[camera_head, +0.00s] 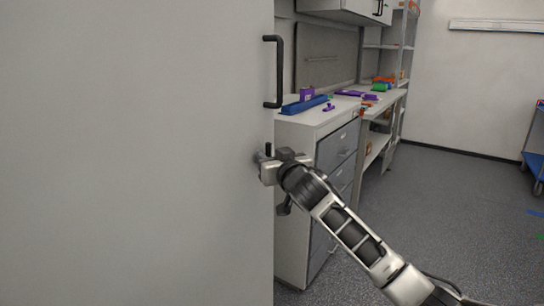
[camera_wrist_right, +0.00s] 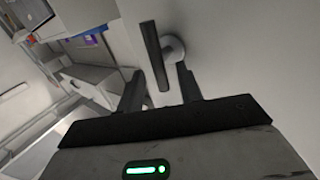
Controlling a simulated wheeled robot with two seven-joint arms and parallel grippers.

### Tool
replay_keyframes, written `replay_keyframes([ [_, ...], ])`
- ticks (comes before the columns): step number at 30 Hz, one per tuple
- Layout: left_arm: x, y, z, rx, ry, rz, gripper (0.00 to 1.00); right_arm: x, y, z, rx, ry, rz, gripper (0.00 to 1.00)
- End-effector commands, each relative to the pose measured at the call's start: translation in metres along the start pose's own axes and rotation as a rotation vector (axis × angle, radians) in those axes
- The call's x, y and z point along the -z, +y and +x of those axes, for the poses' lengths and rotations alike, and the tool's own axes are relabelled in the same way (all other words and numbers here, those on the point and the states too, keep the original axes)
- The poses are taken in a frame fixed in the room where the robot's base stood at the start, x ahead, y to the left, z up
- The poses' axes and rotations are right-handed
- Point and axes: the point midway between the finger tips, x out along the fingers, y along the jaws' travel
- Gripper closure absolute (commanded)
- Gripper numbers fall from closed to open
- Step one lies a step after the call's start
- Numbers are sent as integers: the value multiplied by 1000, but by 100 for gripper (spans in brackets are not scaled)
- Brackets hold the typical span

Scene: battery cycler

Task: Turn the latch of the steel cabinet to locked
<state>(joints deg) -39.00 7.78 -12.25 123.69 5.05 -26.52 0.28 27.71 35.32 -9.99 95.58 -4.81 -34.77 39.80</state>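The steel cabinet (camera_head: 130,150) shows as a large plain grey front filling the left of the head view. Its latch is a black lever (camera_wrist_right: 153,50) on a round grey base (camera_wrist_right: 173,48) in the right wrist view. In the head view the top of the latch lever (camera_head: 268,148) stands upright just above my right gripper (camera_head: 261,160), which hides the rest. In the wrist view my right gripper (camera_wrist_right: 160,76) is open, its two fingers on either side of the lever's near end, with a gap visible on each side. My left gripper is not in view.
A black bar handle (camera_head: 279,72) stands out from the cabinet front above the latch. A drawer unit (camera_head: 338,148) and a workbench with coloured parts stand behind to the right. A blue cart (camera_head: 536,150) is at the far right.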

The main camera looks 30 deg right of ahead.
Motion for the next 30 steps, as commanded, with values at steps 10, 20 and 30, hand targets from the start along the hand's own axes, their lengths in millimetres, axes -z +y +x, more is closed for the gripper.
replay_keyframes([
  [10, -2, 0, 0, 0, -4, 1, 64, 0, 0, 0, 0, 0, 0, 100],
  [20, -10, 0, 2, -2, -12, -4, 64, -2, -1, -1, 0, 19, -27, 100],
  [30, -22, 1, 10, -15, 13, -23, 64, -10, -3, -3, 0, 138, -201, 100],
])
